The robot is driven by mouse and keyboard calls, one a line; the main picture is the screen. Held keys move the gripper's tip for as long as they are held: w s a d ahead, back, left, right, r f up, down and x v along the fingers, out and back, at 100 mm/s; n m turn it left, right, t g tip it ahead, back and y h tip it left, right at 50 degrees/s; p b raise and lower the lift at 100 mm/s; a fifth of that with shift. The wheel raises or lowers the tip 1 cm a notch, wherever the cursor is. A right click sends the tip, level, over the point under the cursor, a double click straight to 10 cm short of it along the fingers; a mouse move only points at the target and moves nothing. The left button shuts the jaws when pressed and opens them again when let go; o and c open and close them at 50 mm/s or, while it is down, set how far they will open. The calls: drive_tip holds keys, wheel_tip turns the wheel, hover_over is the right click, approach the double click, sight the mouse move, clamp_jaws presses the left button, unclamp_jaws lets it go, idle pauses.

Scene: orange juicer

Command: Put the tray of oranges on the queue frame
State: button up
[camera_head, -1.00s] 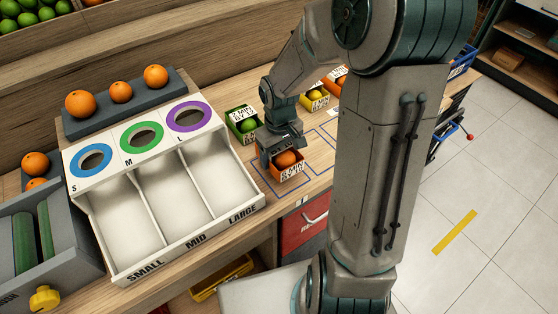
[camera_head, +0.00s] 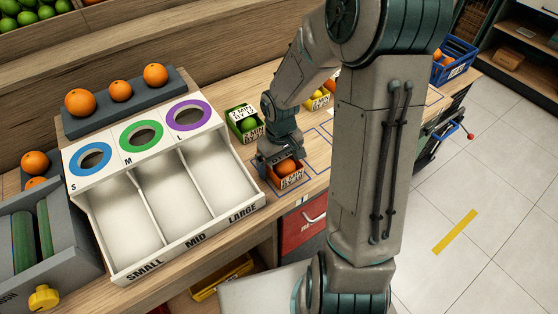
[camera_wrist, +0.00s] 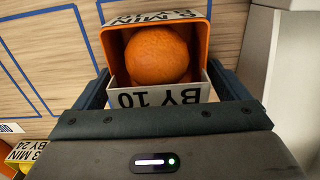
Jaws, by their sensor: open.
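The orange tray (camera_head: 289,183) holds an orange (camera_head: 287,167) and has a white printed front label. It sits upright on the counter, with blue frame lines (camera_head: 270,192) around and beside it, seemingly inside a blue outline. In the wrist view the tray (camera_wrist: 198,48) and its orange (camera_wrist: 157,55) are between the fingers. My gripper (camera_head: 284,163) is down over the tray; in the wrist view its open fingers (camera_wrist: 160,88) stand on either side of the tray's front. Whether the fingers touch the tray, I cannot tell.
A white sorting box (camera_head: 165,195) stands just left of the tray. A green tray (camera_head: 238,128) and a yellow tray (camera_head: 318,102) stand behind. An empty blue outline (camera_head: 318,135) lies to the right. My arm hides part of the counter.

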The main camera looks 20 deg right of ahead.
drive_tip(key=shift+r, duration=0.1)
wheel_tip(320, 180, up, 12)
drive_tip(key=shift+s+r+p, duration=0.1)
drive_tip(key=shift+p, duration=0.4)
drive_tip(key=s+r+m+t, duration=0.1)
drive_tip(key=s+r, duration=0.2)
drive_tip(key=s, duration=0.4)
drive_tip(key=s+r+m+t, duration=0.2)
drive_tip(key=s+r, duration=0.2)
drive_tip(key=s, duration=0.3)
drive_tip(key=shift+s+a+m, duration=0.15)
drive_tip(key=shift+s+m, duration=0.05)
drive_tip(key=shift+m, duration=0.1)
